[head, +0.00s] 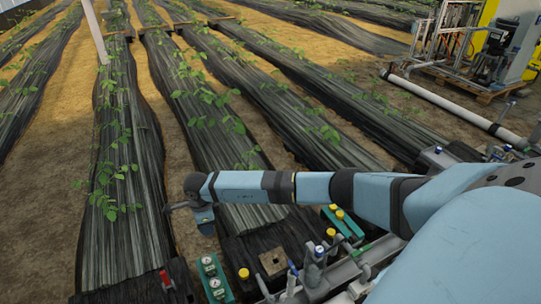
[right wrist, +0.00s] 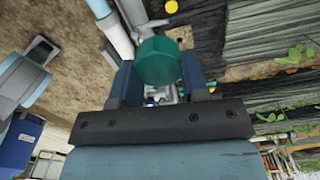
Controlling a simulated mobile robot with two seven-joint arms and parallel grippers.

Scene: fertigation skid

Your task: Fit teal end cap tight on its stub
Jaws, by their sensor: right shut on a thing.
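The teal end cap (right wrist: 158,61) is between the two fingers of my right gripper (right wrist: 158,78) in the right wrist view, with its round face toward the camera. The gripper is shut on it. I cannot pick out the cap's stub for sure in either view. My left gripper is not in view.
A teal plate with gauges (head: 214,279), a red-handled valve (head: 165,279), a yellow knob (head: 244,274) and a square block with a hole (head: 273,262) sit below the gripper. Blue-handled valves and piping (head: 318,258) stand to their right. A white pipe (right wrist: 113,36) runs left of the cap.

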